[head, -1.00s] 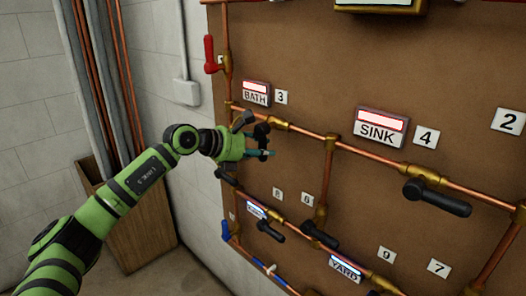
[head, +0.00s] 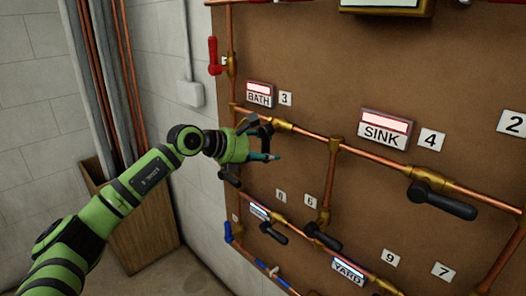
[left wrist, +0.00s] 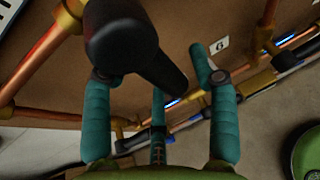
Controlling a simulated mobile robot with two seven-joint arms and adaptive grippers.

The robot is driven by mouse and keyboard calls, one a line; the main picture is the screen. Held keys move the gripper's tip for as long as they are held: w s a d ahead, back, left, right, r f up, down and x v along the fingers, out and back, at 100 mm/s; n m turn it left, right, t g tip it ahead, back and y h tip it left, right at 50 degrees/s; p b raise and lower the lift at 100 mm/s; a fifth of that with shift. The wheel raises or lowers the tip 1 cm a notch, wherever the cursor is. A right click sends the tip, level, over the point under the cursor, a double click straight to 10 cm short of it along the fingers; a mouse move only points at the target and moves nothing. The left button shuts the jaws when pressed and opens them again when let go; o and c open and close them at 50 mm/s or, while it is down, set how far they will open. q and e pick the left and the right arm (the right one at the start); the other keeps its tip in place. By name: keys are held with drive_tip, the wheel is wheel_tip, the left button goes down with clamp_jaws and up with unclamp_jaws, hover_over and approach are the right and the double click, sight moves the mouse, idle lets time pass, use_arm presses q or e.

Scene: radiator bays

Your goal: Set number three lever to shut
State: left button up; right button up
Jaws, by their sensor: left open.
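The number 3 plate (head: 286,98) sits beside the BATH sign (head: 260,94) on the brown board. Below it is a brass valve (head: 283,125) on the copper pipe. Its black lever is largely hidden behind my gripper in the head view. My left gripper (head: 268,146) is open at this valve, teal fingers toward the board. In the left wrist view, a thick black lever handle (left wrist: 135,45) slants down to the right, in front of the gap between the spread fingers of the left gripper (left wrist: 155,75). I cannot tell whether they touch it. My right gripper is not in view.
The SINK valve lever (head: 440,202) is to the right. Lower black levers (head: 322,237) and the YARD sign (head: 348,270) are beneath. A red lever (head: 213,56) is at the board's upper left edge. A wooden bin (head: 138,225) stands on the floor at left.

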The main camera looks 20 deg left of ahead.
use_arm(q)
drive_tip(key=shift+r, duration=0.1)
drive_tip(key=v, duration=1.2)
drive_tip(key=shift+d, duration=0.1)
